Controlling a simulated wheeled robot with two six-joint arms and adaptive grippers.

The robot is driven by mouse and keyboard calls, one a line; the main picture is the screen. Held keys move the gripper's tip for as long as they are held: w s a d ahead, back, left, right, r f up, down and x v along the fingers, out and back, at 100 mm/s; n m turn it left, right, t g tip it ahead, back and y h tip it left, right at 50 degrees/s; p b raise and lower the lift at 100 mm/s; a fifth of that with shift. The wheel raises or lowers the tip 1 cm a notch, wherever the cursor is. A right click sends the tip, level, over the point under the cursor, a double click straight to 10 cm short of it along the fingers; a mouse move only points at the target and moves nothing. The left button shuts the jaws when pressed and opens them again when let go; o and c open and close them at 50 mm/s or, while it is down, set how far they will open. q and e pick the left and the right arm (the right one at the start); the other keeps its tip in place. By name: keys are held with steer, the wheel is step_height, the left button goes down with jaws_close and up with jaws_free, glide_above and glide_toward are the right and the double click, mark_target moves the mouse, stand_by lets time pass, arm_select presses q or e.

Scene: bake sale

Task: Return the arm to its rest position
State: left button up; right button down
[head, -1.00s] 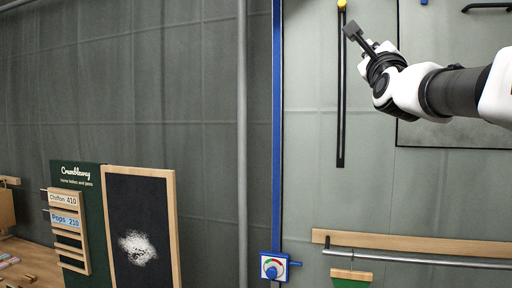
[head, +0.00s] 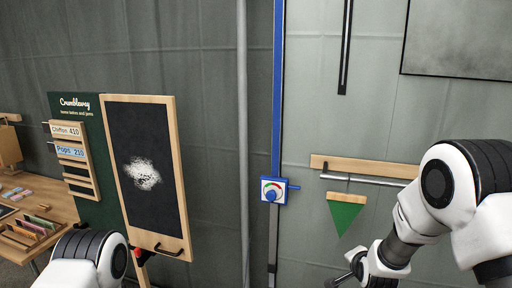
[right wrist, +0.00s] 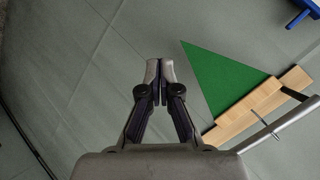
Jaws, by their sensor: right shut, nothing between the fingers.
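My right arm comes in at the right of the head view, folded downward. Its gripper is small and partly cut off at the bottom edge there. In the right wrist view my right gripper (right wrist: 160,72) is shut and empty, with its two fingertips together in front of the grey wall. A rounded white and black link of my left arm (head: 80,262) shows at the bottom left of the head view. My left gripper is out of view.
A green pennant (head: 345,212) hangs from a rail on a wooden strip (head: 372,168), close to my right arm; the pennant also shows in the right wrist view (right wrist: 225,78). A blue dial box (head: 273,190) sits on the blue post. A smudged chalkboard (head: 150,215) and price sign stand left.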

steer(key=s+f+n+g, duration=0.3)
steer(key=s+f+n, duration=0.1)
steer(key=s+f, duration=0.8)
steer(key=s+f+n+g, duration=0.2)
steer(key=s+f, duration=0.2)
steer(key=s, duration=0.6)
steer(key=s+f+n+g+y, duration=0.1)
steer(key=s+f+n+g, duration=0.2)
steer(key=s, duration=0.7)
steer(key=s+a+f+n+g, duration=0.1)
steer(key=s+f, duration=0.4)
steer(key=s, duration=0.5)
steer(key=shift+n+g+y, duration=0.3)
steer(key=shift+n+g, duration=0.6)
steer(key=shift+g, duration=0.1)
steer(key=shift+a, duration=0.1)
